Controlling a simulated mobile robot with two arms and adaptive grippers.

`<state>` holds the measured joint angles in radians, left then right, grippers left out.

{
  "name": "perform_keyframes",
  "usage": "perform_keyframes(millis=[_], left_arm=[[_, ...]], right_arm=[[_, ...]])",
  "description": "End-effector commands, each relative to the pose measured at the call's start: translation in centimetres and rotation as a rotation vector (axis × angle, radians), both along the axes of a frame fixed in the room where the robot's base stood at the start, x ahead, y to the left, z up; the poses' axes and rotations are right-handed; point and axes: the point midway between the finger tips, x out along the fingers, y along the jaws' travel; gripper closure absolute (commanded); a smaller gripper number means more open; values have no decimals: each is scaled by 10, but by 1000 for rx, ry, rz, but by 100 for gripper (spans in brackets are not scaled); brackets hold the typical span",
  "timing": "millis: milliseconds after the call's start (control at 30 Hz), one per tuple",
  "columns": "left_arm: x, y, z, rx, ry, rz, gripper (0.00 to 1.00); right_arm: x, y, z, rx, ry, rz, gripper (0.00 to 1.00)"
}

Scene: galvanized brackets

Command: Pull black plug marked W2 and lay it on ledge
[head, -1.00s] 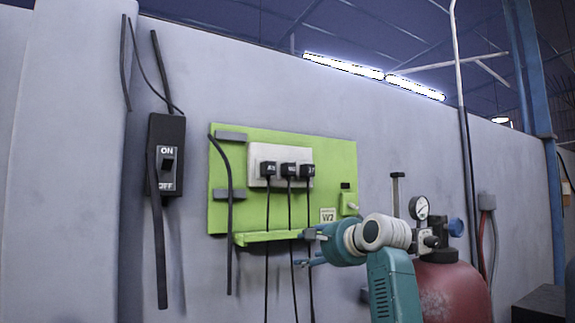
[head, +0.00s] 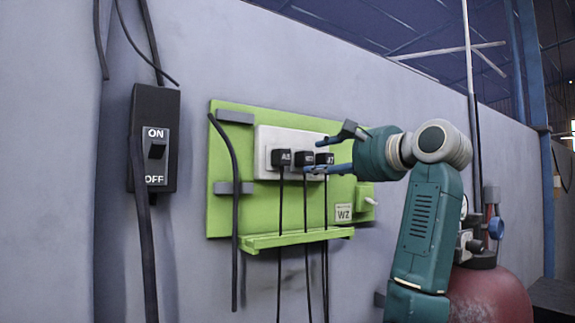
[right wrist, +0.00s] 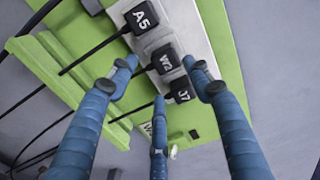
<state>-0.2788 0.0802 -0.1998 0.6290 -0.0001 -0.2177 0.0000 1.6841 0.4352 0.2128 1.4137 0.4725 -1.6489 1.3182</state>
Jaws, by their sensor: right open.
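The black plug marked W2 (head: 304,158) sits in the white socket strip (head: 264,140), between plug A5 (head: 281,158) and plug J7 (head: 325,158). W2 (right wrist: 165,60) also shows in the right wrist view. My right gripper (head: 317,155) is open in front of the plugs. In the right wrist view its blue fingers (right wrist: 160,78) spread around the area of W2 and J7, one fingertip on each side and a third below. I cannot tell whether any finger touches a plug. The green ledge (head: 297,238) below is empty, with cords hanging in front. My left gripper is out of view.
A black ON/OFF switch box (head: 156,140) hangs on the wall at left. A loose black cable (head: 233,190) runs down the left of the green board (head: 222,215). A small label tag (head: 343,213) is below the sockets. A red tank (head: 490,295) stands at lower right.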

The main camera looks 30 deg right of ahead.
Motion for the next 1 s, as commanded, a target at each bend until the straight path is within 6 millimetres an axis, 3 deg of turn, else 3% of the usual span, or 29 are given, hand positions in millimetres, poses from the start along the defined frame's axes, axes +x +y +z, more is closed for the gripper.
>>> perform_keyframes(millis=[67,167,400,500,633,833,1000], left_arm=[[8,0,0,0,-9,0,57],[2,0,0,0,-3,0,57],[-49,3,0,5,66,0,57],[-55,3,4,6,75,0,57],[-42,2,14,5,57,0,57],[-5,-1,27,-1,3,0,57],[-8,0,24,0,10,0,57]], right_arm=[[-2,-1,2,1,-4,-1,50],[-2,-1,2,0,-4,-1,50],[2,0,2,0,-1,0,50],[9,1,3,-1,-1,0,50],[26,3,3,0,2,1,50],[55,5,1,0,0,1,50],[75,6,0,0,-1,1,50]])
